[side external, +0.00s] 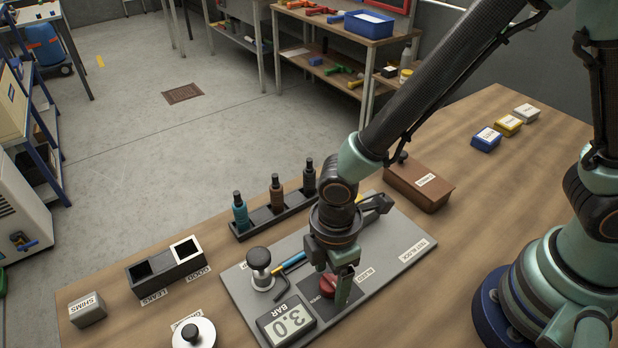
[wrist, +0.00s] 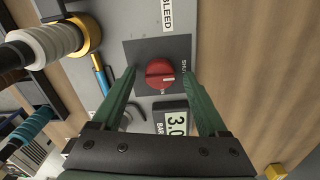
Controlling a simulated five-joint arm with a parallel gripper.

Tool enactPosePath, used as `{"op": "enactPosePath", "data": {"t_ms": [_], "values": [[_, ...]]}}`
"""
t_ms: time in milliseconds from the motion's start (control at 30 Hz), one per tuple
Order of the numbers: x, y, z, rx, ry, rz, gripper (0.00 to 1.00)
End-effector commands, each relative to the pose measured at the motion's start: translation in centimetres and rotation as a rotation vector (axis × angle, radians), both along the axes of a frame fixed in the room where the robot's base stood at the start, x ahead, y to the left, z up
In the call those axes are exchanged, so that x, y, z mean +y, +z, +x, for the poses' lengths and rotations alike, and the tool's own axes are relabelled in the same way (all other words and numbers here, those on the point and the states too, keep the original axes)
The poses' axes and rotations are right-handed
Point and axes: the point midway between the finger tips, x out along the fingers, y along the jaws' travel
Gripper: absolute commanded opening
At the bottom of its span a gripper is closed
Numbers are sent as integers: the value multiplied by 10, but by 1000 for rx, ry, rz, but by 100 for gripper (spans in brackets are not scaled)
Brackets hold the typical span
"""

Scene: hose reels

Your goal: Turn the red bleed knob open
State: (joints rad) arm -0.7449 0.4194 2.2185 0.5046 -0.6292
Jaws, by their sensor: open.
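The red bleed knob (wrist: 160,73) sits on a dark square plate on the grey test block. In the side view the knob (side external: 327,286) is partly hidden by my gripper (side external: 335,277). In the wrist view my gripper (wrist: 159,74) is open, with one green finger on each side of the knob. Small gaps show between the fingers and the knob. The knob's white mark points right, towards a partly hidden label beginning "SHU". An OPEN label (side external: 315,298) lies beside the knob. The pressure gauge (side external: 287,321) reads 3.0 BAR.
A black-topped post (side external: 260,268), a blue-handled tool (side external: 290,262) and a hex key stand or lie close to the knob. A brown box (side external: 418,186) is at the back right. The table's right side has free room.

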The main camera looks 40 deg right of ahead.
Motion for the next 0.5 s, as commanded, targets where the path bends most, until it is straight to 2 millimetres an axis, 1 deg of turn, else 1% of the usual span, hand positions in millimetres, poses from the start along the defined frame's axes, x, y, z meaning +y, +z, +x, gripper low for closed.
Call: {"op": "enactPosePath", "data": {"t_ms": [100,333,367,400,467,500], "values": [[0,-4,0,0,0,1,76],[0,-4,0,-1,0,1,76],[0,-4,0,-1,0,1,73],[0,-4,0,-1,0,1,57],[0,-4,0,-1,0,1,34],[0,-4,0,-1,0,1,19]]}}
